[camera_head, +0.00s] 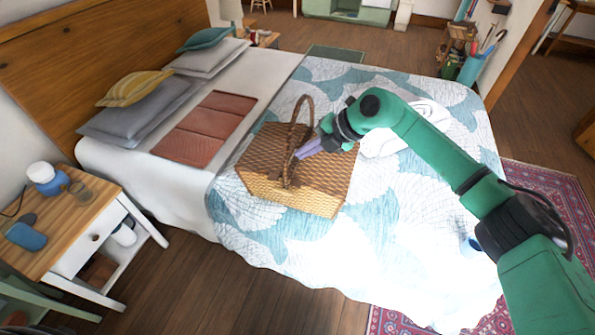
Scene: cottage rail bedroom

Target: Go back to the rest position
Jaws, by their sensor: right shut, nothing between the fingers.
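My right arm is green and reaches in from the right over the bed. My right gripper (308,149) is shut and empty, just beside the upright handle of the wicker basket (318,204). I cannot tell whether the fingers touch the handle. The closed basket rests on the bed (375,235). My left gripper is not in view.
A red folded blanket (206,128) and several pillows lie toward the headboard. A white bundled cloth (388,140) lies behind my right forearm. A bedside table (70,225) with small items stands at the left. Wooden floor (190,285) is clear in front.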

